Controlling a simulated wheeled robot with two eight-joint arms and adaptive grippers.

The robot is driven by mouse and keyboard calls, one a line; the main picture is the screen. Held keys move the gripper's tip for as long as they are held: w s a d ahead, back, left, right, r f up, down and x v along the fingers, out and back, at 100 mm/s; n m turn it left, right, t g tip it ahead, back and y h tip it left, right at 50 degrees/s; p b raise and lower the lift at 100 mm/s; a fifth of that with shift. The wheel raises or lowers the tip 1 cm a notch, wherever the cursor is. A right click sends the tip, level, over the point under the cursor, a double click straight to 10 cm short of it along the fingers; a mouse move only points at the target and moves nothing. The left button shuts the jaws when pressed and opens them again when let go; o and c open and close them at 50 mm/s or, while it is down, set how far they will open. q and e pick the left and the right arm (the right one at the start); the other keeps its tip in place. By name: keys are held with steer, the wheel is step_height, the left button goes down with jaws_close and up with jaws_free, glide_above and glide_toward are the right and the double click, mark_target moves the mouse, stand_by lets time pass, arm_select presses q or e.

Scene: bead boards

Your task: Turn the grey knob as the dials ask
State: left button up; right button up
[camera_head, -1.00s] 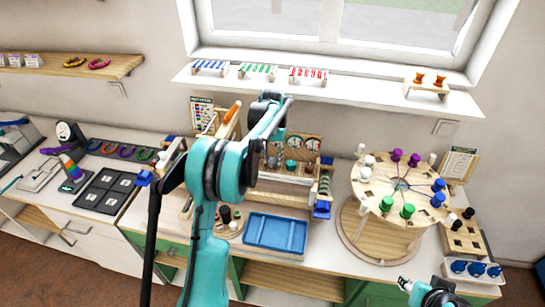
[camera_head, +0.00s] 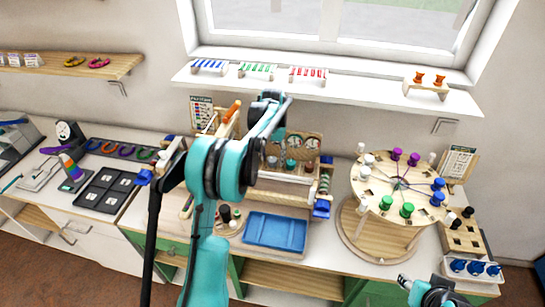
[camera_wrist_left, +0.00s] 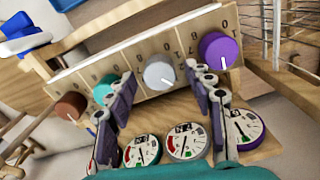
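The grey knob (camera_wrist_left: 158,71) sits on a wooden numbered panel (camera_wrist_left: 105,60) in the left wrist view, its white mark pointing down in the picture. The brown knob (camera_wrist_left: 71,106) and teal knob (camera_wrist_left: 105,90) are to its left, the purple knob (camera_wrist_left: 217,50) to its right. Round dials, including a grey-rimmed one (camera_wrist_left: 187,141), lie below. My left gripper (camera_wrist_left: 161,76) is open, one finger on each side of the grey knob, with gaps showing. The grey knob also shows in the head view (camera_head: 272,161). My right gripper (camera_head: 405,282) is low right, away from the panel; its opening is unclear.
A blue tray (camera_head: 275,232) lies in front of the panel. A round wooden table with coloured pegs (camera_head: 395,188) stands to the right. A dark board (camera_head: 105,190) and a rainbow stack (camera_head: 72,168) are at left. My left arm covers part of the panel.

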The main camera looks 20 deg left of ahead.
mark_target(273, 160)
arm_select(q)
step_height(273, 160, up, 12)
stand_by(0.6)
stand_by(0.4)
steer(key=s+d+r+t+b, duration=0.1)
steer(key=s+d+t+b, duration=0.1)
steer(key=s+d, duration=0.4)
steer(key=s+d+r+t+b, duration=0.1)
steer(key=s+d+b, duration=0.15)
steer(key=s, duration=0.65)
steer(key=s+d+f+t+b, duration=0.1)
steer(key=s+d+f+t, duration=0.1)
steer(key=s+f, duration=0.4)
steer(key=s+d+f+t+b, duration=0.1)
steer(key=s+d+f+t, duration=0.1)
steer(key=s+d+f, duration=0.2)
steer(key=s+f, duration=0.3)
steer(key=s, duration=0.3)
steer(key=shift+d+m+b, duration=0.15)
steer(key=shift+m+b, duration=0.15)
